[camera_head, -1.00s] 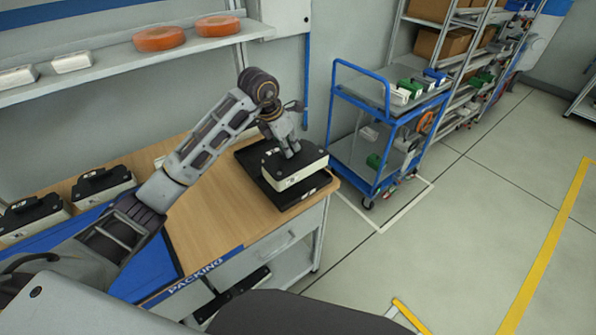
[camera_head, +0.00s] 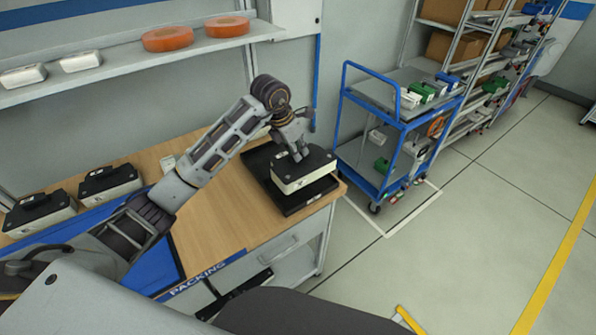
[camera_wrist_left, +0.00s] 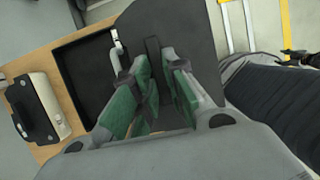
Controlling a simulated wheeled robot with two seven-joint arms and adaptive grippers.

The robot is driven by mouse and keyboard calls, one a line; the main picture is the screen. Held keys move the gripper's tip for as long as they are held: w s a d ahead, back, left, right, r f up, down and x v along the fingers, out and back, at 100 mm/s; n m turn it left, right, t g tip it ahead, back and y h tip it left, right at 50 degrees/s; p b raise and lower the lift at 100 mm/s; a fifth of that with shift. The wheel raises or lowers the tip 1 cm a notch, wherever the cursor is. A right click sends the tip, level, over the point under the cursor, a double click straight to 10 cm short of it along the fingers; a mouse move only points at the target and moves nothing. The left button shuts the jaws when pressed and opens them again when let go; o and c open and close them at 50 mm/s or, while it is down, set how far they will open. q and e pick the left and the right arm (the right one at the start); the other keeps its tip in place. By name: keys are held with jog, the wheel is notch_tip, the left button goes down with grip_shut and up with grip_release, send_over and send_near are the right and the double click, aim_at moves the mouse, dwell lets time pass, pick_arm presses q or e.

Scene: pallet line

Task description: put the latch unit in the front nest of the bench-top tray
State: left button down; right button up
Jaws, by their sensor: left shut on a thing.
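The latch unit (camera_head: 303,175), a white box with a black top and handle, is over the black bench-top tray (camera_head: 262,160) at the bench's right end. My left gripper (camera_head: 300,155) is shut on its top handle from above. The unit looks level; I cannot tell whether its underside touches the tray. In the left wrist view the green finger pads of my left gripper (camera_wrist_left: 160,95) close around the handle, and the dark top of the unit (camera_wrist_left: 185,30) hides much of the tray (camera_wrist_left: 85,75). A small dark jointed shape at that view's right edge may be my right gripper (camera_wrist_left: 298,57).
Several similar black-and-white units, such as one unit (camera_head: 108,184), stand at the left on the wooden bench (camera_head: 215,215). A wall shelf (camera_head: 130,62) holds orange rolls. A blue cart (camera_head: 400,125) stands close beyond the bench's right end.

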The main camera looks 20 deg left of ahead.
pick_arm(q)
jog(key=shift+f, duration=2.05)
jog(key=shift+f+p, duration=0.15)
jog(key=shift+p, duration=0.15)
jog(key=shift+f, duration=1.75)
jog(key=shift+f, duration=0.1)
jog(key=c, duration=1.4)
grip_release()
jog(key=shift+c, duration=0.2)
jog(key=v, duration=1.2)
jog(key=shift+b, duration=0.4)
